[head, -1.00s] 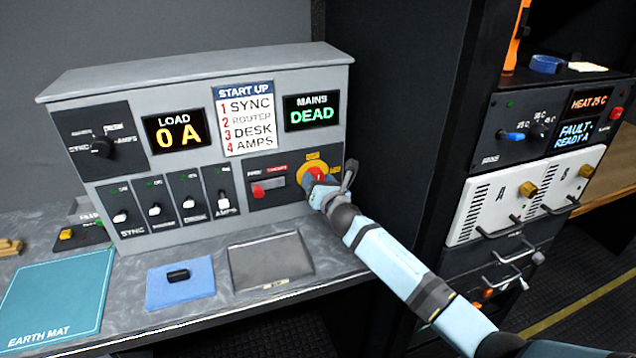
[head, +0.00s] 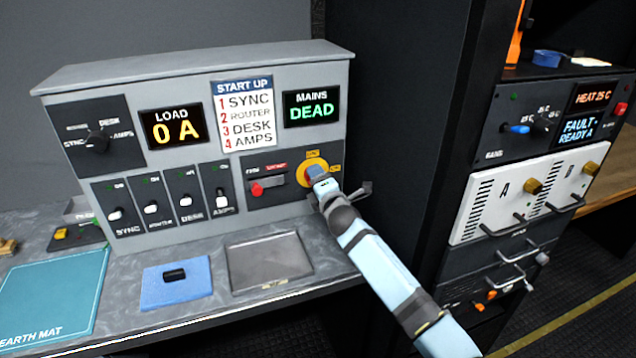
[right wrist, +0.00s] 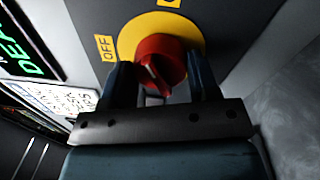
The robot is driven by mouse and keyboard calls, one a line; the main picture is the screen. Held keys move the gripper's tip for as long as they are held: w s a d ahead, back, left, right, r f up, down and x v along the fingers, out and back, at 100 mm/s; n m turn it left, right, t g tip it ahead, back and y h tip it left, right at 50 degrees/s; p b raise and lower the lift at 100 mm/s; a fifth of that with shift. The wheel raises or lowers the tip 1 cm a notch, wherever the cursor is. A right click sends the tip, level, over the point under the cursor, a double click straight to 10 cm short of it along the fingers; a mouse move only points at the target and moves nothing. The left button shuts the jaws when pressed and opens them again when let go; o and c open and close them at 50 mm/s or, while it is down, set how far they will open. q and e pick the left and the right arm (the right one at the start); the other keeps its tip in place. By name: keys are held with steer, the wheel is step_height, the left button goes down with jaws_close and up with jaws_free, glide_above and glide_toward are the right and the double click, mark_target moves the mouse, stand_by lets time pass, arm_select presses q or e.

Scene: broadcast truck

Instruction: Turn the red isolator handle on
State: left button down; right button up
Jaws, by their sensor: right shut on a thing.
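The red isolator handle (right wrist: 160,62) sits on a round yellow plate (right wrist: 187,30) on the grey panel, with a yellow OFF label (right wrist: 105,46) beside it in the right wrist view. My right gripper (right wrist: 163,80) is shut on the handle, one finger on each side of it. In the head view my right gripper (head: 320,182) covers most of the handle, and the yellow plate (head: 306,165) shows around it. The MAINS display (head: 311,109) reads DEAD. The LOAD display (head: 172,127) reads 0 A. My left gripper is not in view.
A red-handled switch (head: 264,187) is close left of the isolator. Several toggle switches line the panel's lower left. A grey tray (head: 270,262), a blue pad (head: 177,284) and an earth mat (head: 50,300) lie on the bench. A dark rack stands at the right.

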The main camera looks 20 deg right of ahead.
steer(key=m, duration=0.5)
steer(key=shift+m+h, duration=0.3)
steer(key=shift+m, duration=0.1)
stand_by(0.3)
steer(key=o, duration=0.9)
steer(key=s, duration=0.9)
steer(key=s+f, duration=0.1)
steer(key=s, duration=0.3)
steer(key=shift+s+d, duration=0.2)
steer(key=shift+s, duration=0.2)
steer(key=shift+s+f, duration=0.1)
